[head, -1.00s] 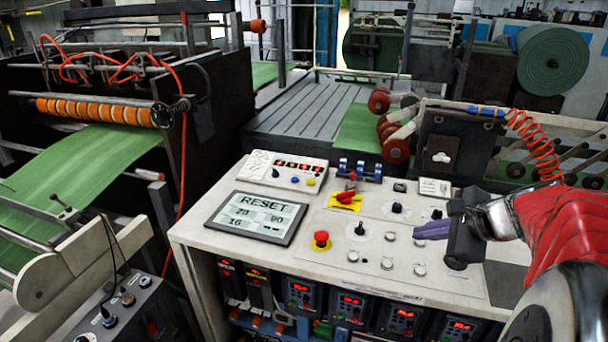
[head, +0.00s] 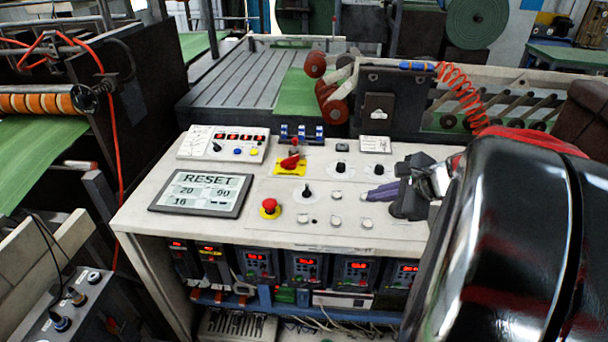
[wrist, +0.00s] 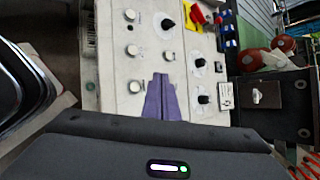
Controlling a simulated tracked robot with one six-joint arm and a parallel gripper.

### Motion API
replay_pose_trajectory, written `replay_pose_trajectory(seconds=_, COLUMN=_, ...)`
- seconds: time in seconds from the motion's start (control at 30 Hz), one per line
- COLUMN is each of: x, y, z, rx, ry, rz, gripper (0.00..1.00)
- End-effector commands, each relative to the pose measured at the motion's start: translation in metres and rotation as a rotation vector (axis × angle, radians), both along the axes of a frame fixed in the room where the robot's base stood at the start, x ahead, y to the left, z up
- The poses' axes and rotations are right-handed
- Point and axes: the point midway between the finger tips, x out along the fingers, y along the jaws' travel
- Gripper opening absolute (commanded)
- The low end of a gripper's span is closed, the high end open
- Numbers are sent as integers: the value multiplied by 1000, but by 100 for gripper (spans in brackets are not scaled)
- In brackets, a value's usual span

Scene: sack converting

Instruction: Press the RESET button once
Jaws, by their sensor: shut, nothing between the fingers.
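A grey-framed display (head: 202,193) lies on the left of the white control panel (head: 262,222) in the head view. It reads RESET at the top, with numbers below. The display is not in the wrist view. My gripper (head: 367,195) has shut, empty purple fingers and is over the right part of the panel, well right of the display. In the wrist view my gripper (wrist: 160,80) points at the panel among pale round buttons (wrist: 134,51) and black knobs (wrist: 200,64). I cannot tell the gap between fingertips and panel.
A red-yellow switch (head: 290,163) and a white box with coloured buttons (head: 223,145) are behind. A coiled orange hose (head: 461,92) hangs behind my arm.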

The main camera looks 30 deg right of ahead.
Motion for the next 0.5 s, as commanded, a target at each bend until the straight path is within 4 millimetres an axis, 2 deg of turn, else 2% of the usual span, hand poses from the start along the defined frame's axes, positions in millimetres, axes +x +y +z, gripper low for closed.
replay_pose_trajectory(seconds=0.5, x=0, y=1, z=-52, rx=1, ry=1, rz=2, gripper=0)
